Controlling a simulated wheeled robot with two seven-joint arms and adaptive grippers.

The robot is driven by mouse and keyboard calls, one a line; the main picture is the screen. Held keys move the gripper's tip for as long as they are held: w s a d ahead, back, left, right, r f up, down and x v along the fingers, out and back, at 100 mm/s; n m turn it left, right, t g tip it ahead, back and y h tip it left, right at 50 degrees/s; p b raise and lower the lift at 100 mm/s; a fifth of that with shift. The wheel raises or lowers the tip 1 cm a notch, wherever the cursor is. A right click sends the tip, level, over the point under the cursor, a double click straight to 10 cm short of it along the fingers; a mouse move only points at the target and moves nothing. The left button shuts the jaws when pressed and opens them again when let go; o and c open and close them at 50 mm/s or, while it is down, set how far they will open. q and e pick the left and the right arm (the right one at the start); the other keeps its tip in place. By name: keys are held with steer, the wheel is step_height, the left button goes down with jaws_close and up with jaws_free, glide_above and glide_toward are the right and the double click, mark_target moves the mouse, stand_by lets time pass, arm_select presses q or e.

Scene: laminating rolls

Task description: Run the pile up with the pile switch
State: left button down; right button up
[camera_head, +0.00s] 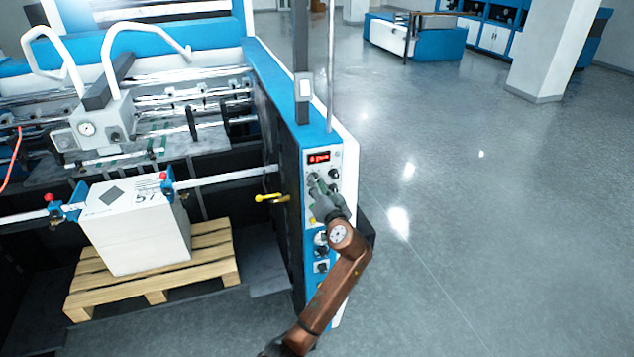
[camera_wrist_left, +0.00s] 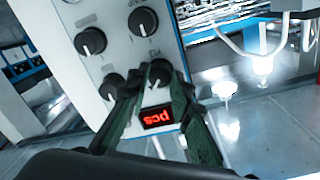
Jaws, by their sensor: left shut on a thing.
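My left gripper (camera_head: 318,184) is at the control panel (camera_head: 309,214) on the machine's blue and white end post. In the left wrist view, my left gripper (camera_wrist_left: 163,78) has its two dark fingers shut on a black knob (camera_wrist_left: 159,73) beside the red display (camera_wrist_left: 157,116). The small label at this knob cannot be read surely. The pile (camera_head: 140,245) is a white block of sheets, standing on a wooden pallet (camera_head: 225,268) under the feeder. The display (camera_head: 319,157) glows red in the head view. My right gripper is not in view.
Other black knobs (camera_wrist_left: 90,41) sit close around the held one. A yellow lever (camera_head: 270,198) sticks out left of the panel. Red-topped blue clamps (camera_head: 72,209) stand on the bar by the pile. The floor right of the post is clear.

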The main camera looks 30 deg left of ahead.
arm_select(q)
steer(key=shift+m, duration=0.4)
steer(key=c, duration=1.7)
jaws_free()
steer(key=v, duration=1.2)
steer(key=shift+d, duration=0.1)
steer(key=shift+f, duration=0.1)
